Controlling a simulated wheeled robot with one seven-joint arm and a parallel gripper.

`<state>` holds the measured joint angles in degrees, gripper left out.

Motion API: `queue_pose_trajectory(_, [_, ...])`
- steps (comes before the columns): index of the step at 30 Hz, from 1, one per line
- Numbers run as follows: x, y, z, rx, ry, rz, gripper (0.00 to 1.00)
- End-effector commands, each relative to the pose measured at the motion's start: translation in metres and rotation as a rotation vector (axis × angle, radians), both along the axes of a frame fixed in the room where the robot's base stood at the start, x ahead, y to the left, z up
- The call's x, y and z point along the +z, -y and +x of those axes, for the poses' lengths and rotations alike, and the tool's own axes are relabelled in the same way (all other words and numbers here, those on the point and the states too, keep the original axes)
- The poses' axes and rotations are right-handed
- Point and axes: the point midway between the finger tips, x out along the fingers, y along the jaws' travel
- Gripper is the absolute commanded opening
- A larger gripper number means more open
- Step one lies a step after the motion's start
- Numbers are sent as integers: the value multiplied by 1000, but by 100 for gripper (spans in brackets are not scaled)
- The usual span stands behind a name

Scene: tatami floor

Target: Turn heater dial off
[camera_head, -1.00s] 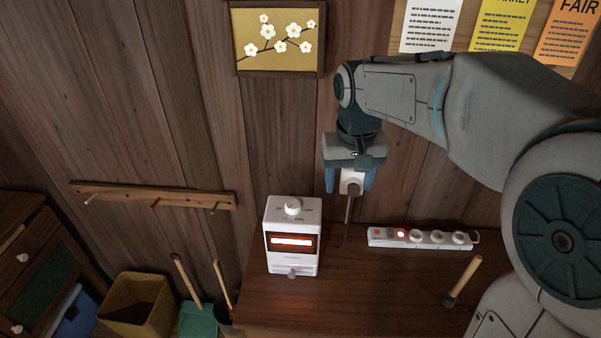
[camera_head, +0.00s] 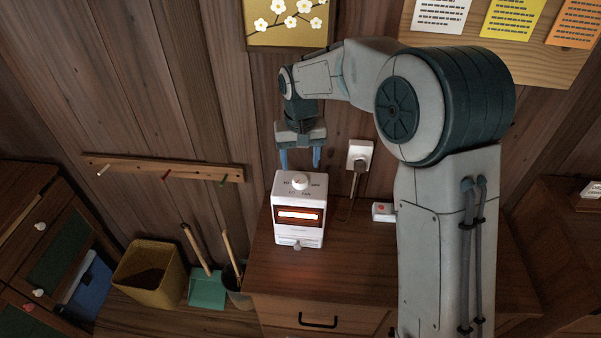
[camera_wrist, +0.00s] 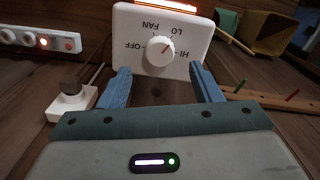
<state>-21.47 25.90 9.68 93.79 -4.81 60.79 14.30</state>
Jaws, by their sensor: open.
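A white heater (camera_head: 298,232) stands on the wooden cabinet, its front panel glowing orange. Its round white dial (camera_head: 300,182) is on top. The wrist view shows the dial (camera_wrist: 160,58) between labels OFF, FAN, LO and HI. Its reddish mark points up-right, towards the LO and HI side; which of the two I cannot tell. My gripper (camera_head: 300,160) is open and empty, just above and behind the heater's top. In the wrist view, its blue fingers (camera_wrist: 160,78) are spread on either side of the dial, apart from it.
A wall outlet with a plug (camera_head: 359,155) is right of my gripper. A power strip (camera_head: 383,211) lies on the cabinet top (camera_head: 345,265), partly hidden by my arm. A peg rail (camera_head: 165,168) is on the wall at left. A yellow bin (camera_head: 150,274) stands on the floor.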

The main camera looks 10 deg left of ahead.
Motion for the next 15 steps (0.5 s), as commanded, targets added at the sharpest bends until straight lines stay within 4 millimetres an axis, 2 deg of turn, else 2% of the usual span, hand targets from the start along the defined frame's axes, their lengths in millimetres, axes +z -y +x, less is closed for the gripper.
queue_pose_trajectory(3, [-23, 0, 0, 0, -3, -2, 58])
queue_pose_trajectory(6, [-37, 0, 0, 1, -2, -2, 58])
queue_pose_trajectory(15, [-55, 0, 0, 1, 1, 0, 58])
